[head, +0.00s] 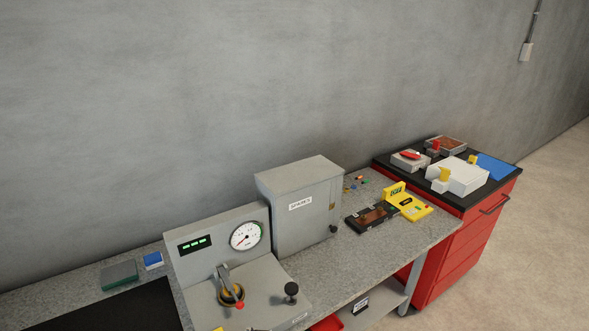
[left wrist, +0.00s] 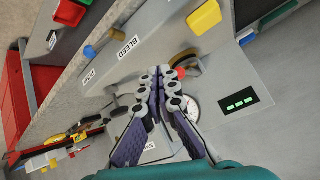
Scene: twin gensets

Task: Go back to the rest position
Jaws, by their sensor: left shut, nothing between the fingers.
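My left gripper (left wrist: 160,76) shows in the left wrist view with its two fingers together and nothing between them. It hangs in front of the grey control panel (left wrist: 228,68) and partly covers the white gauge. A lever with a red end (left wrist: 182,72) shows just beyond the fingertips; I cannot tell whether they touch. In the head view no gripper shows. The control panel (head: 205,262) stands there with its gauge (head: 245,236), green display (head: 195,244) and lever (head: 228,285). My right gripper is in neither view.
A grey box (head: 300,205) stands on the bench right of the panel. A black knob (head: 291,289) sticks up from the panel's base. A yellow device (head: 410,207) lies farther right. A red cabinet (head: 463,250) with several items on top stands at the bench end. The wall (head: 200,90) runs behind.

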